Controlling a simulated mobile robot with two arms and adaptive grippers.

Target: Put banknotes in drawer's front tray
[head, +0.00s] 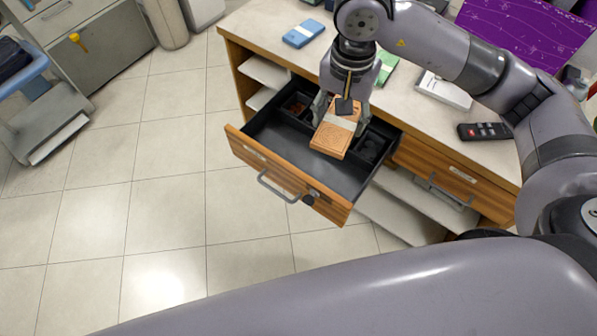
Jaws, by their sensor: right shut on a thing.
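My right gripper (342,108) is shut on an orange-brown bundle of banknotes (331,139) with a pale band. It holds the bundle over the open drawer (265,158), toward the drawer's right side. The drawer has a black inside with a wide bare tray area (284,148) at the front and small compartments (297,104) at the back. The bundle and gripper hide part of the compartments. I cannot tell whether the bundle touches the drawer floor. A blue bundle (303,33) lies on the counter, and a green bundle (386,66) lies partly behind my gripper. My left gripper is not in view.
The counter (420,121) holds a white box or paper stack (444,90) and a black remote-like device (485,131). A shut wooden drawer (446,178) is right of the open one. The tiled floor in front is clear.

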